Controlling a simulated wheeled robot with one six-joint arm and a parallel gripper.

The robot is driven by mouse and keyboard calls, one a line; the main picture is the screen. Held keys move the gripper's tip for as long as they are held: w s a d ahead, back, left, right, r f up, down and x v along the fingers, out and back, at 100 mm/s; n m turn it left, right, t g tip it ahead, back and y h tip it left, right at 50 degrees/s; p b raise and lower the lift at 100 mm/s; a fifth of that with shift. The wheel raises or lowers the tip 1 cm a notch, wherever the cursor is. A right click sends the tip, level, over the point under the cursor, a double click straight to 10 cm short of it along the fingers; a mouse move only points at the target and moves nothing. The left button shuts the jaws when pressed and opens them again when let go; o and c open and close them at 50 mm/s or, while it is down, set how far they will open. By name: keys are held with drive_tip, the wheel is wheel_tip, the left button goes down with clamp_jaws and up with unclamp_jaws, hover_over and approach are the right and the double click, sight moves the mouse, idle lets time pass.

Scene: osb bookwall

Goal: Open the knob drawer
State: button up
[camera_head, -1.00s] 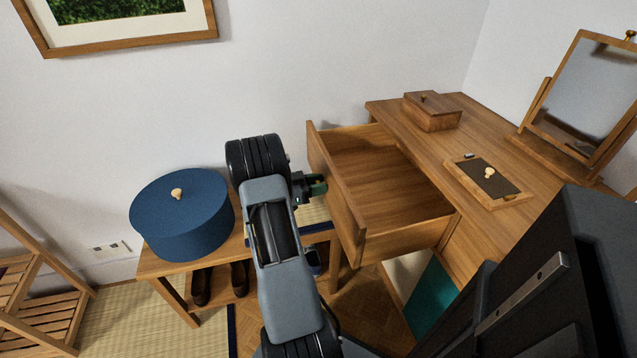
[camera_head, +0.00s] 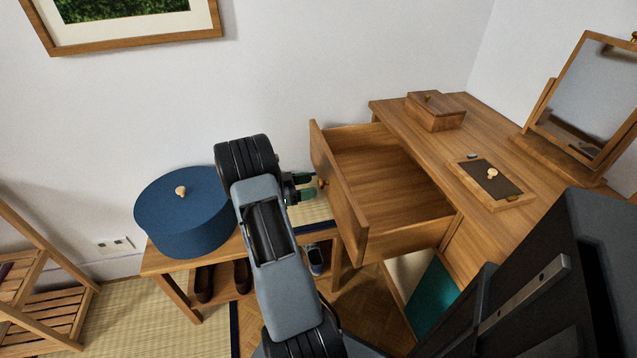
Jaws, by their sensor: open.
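The knob drawer (camera_head: 388,190) of the wooden desk (camera_head: 437,150) is pulled well out, and its bare inside shows. Its brass knob (camera_head: 323,183) sticks out of the drawer front toward the left. My gripper (camera_head: 312,187) is open, with its dark green-tipped fingers pointing right at the knob. The fingertips are very close to the knob; I cannot tell whether they touch it. My arm hides part of the bench behind it.
A blue round box (camera_head: 185,225) stands on a low bench (camera_head: 160,262) left of my arm, with shoes (camera_head: 205,283) below. On the desk are a wooden box (camera_head: 435,112), a tray (camera_head: 470,170) with a knobbed dark panel, and a mirror (camera_head: 585,95).

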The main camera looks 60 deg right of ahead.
drive_tip(key=v, duration=0.9)
drive_tip(key=shift+w+a+p, duration=0.15)
drive_tip(key=shift+p, duration=0.25)
drive_tip(key=shift+r, duration=0.15)
